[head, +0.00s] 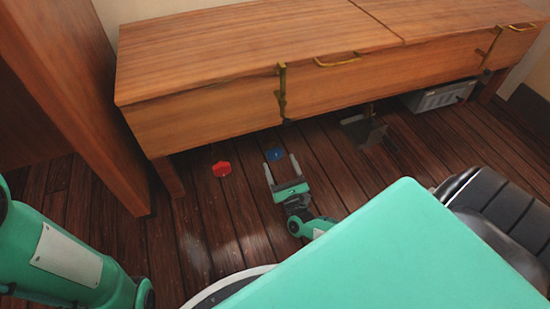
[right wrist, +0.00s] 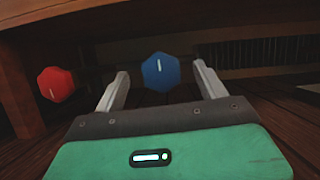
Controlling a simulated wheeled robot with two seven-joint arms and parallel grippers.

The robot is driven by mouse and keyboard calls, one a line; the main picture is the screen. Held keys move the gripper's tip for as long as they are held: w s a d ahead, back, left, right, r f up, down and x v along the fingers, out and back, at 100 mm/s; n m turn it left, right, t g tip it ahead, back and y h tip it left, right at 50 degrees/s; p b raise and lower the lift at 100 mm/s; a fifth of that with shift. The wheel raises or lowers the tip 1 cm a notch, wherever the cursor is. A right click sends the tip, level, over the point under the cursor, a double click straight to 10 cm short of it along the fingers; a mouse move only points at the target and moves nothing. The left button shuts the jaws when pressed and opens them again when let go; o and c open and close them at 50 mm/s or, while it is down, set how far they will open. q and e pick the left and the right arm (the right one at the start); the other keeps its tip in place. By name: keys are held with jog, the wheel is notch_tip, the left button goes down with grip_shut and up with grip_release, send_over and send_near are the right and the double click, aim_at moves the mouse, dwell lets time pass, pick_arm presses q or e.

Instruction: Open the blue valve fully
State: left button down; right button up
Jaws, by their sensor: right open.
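The blue valve (head: 274,154) is a small blue knob low under the wooden bench in the head view. In the right wrist view the blue valve (right wrist: 161,72) is a faceted knob with a white mark pointing nearly straight up. My right gripper (head: 281,160) is open, its fingers pointing at the blue valve. In the right wrist view the right gripper (right wrist: 162,80) has one finger on each side of the valve's outline; I cannot tell whether the fingers reach around it. My left arm shows at the left of the head view, but its gripper is out of view.
A red valve (head: 222,169) is left of the blue one and also shows in the right wrist view (right wrist: 56,84). The wooden bench (head: 210,110) overhangs both. A grey box (head: 440,96) is under the bench at right. A black chair (head: 495,210) stands at right.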

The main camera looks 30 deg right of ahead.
aim_at(276, 159)
jog(key=w+b, duration=0.1)
jog(key=w, duration=0.1)
jog(key=w+d+b, duration=0.1)
jog(key=w, duration=0.1)
jog(key=shift+w+f, duration=0.15)
jog(key=shift+w+d+r+b, duration=0.1)
jog(key=shift+w+r+b, duration=0.25)
jog(key=shift+w+r, duration=0.1)
jog(key=c, duration=0.9)
